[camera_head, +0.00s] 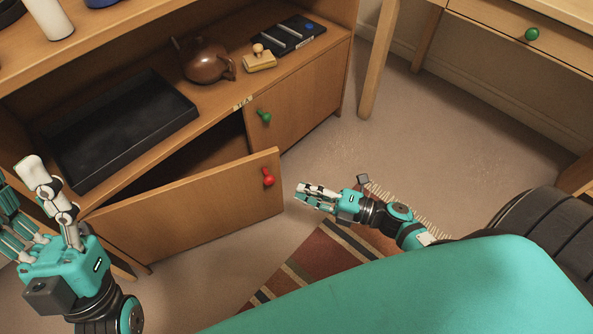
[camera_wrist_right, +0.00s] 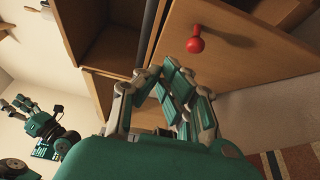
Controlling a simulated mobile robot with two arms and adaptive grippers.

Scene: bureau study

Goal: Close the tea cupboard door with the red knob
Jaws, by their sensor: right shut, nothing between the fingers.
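The tea cupboard door (camera_head: 190,212) with the red knob (camera_head: 268,177) stands ajar, its free right edge swung out from the cupboard. The dark gap behind it shows. My right gripper (camera_head: 312,194) is shut and empty, just right of the door's free edge, apart from the knob. In the right wrist view, the right gripper's fingertips (camera_wrist_right: 172,72) are together below the red knob (camera_wrist_right: 195,42); whether they touch the door (camera_wrist_right: 240,50) I cannot tell. My left gripper (camera_head: 30,200) is open at the left, its fingers spread, near the door's hinged side.
The shelf above holds a black tray (camera_head: 120,130), a brown teapot (camera_head: 206,62), a stamp (camera_head: 260,58) and a black box (camera_head: 290,35). A closed door with a green knob (camera_head: 264,116) is beside the opening. A striped rug (camera_head: 315,262) lies on the floor.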

